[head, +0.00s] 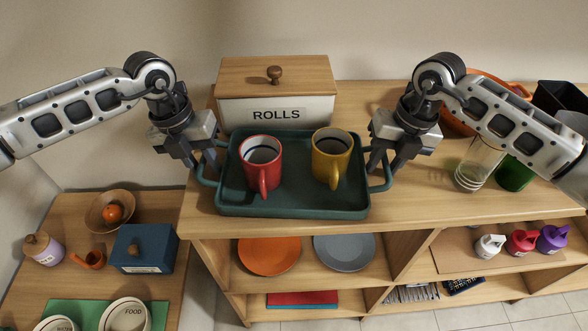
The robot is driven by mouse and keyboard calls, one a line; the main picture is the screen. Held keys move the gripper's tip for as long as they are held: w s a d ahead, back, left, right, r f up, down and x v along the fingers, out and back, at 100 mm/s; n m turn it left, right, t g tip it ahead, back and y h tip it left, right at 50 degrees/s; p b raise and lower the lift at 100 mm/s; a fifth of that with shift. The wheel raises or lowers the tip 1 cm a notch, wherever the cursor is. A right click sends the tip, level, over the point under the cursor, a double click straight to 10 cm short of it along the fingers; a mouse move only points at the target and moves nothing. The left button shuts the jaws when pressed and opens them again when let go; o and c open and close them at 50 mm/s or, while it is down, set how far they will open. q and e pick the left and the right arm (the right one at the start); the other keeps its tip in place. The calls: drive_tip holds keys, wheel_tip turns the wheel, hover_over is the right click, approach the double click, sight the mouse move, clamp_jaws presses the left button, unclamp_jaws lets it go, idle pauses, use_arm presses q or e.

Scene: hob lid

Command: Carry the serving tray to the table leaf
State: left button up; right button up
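The teal serving tray (290,208) is on the wooden counter in the middle of the head view, with a loop handle at each side. It carries a red mug (261,165) and a yellow mug (331,158), both upright. My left gripper (204,167) is at the tray's left handle, its fingers pointing down and spread apart. My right gripper (383,166) is at the right handle, its fingers also apart. The fingertips partly overlap the handles, so contact is unclear. I cannot tell for sure which surface is the table leaf.
A wooden-lidded ROLLS box (276,108) stands behind the tray. A glass jar (477,168) and a green cup (514,173) stand right. A lower wooden surface (65,207) at left holds a fruit bowl (108,212), a blue box (143,250) and FOOD bowl (125,315).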

use_arm(q)
clamp_jaws()
use_arm(e)
clamp_jaws()
use_arm(q)
drive_tip(key=shift+w+r, duration=0.1)
drive_tip(key=shift+r, duration=0.1)
use_arm(e)
drive_tip(key=shift+r, duration=0.2)
